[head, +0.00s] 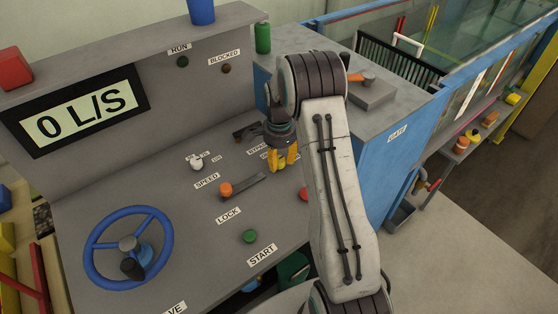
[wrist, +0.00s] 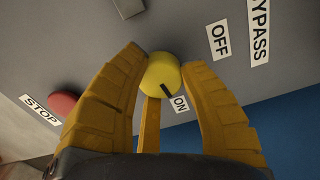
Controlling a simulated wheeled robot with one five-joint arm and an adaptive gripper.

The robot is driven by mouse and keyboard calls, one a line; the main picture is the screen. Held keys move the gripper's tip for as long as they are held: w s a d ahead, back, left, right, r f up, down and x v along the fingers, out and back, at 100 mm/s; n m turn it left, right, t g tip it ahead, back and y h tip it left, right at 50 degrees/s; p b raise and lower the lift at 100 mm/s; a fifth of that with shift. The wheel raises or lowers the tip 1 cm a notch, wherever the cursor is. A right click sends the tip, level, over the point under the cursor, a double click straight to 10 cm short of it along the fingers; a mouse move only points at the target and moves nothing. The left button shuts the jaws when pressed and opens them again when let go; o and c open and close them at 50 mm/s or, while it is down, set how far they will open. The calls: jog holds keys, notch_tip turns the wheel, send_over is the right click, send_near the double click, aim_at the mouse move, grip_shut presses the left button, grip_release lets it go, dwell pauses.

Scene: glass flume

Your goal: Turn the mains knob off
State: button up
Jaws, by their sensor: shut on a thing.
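My gripper (head: 284,159) reaches down to the sloped panel in the head view, and its yellow fingers hide what is between them. In the wrist view my gripper (wrist: 162,68) is shut on a round yellow knob (wrist: 161,72), with a finger on each side. The knob's black pointer line points to the ON label (wrist: 180,104). The OFF label (wrist: 219,40) is up and to the right, beside the BYPASS label (wrist: 259,30). In the head view a white knob (head: 197,164) stands left of my gripper; its upper label is partly hidden.
A red stop button (wrist: 62,103) is left of my fingers. An orange-knobbed lock lever (head: 226,188), a green start button (head: 250,236) and a blue handwheel (head: 128,248) are on the panel. The display (head: 75,115) reads 0 L/S. A dark lever (head: 249,132) is close behind my gripper.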

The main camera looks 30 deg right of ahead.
aim_at(278, 158)
jog(key=n, duration=0.1)
jog(key=n+b, duration=0.1)
jog(key=n, duration=0.1)
jog(key=shift+w+d+f+n, duration=0.1)
jog(key=shift+f+n, duration=0.05)
jog(key=shift+n, duration=0.15)
jog(key=n+b, duration=0.1)
jog(key=n, duration=0.3)
jog(key=shift+b, duration=0.4)
jog(key=n, duration=0.4)
jog(key=shift+w+n+b, duration=0.1)
jog(key=shift+n+b, duration=0.6)
jog(key=shift+n, duration=1.7)
jog(key=shift+r, duration=0.2)
jog(key=o, duration=1.2)
jog(key=shift+f, duration=0.1)
notch_tip(278, 158, up, 12)
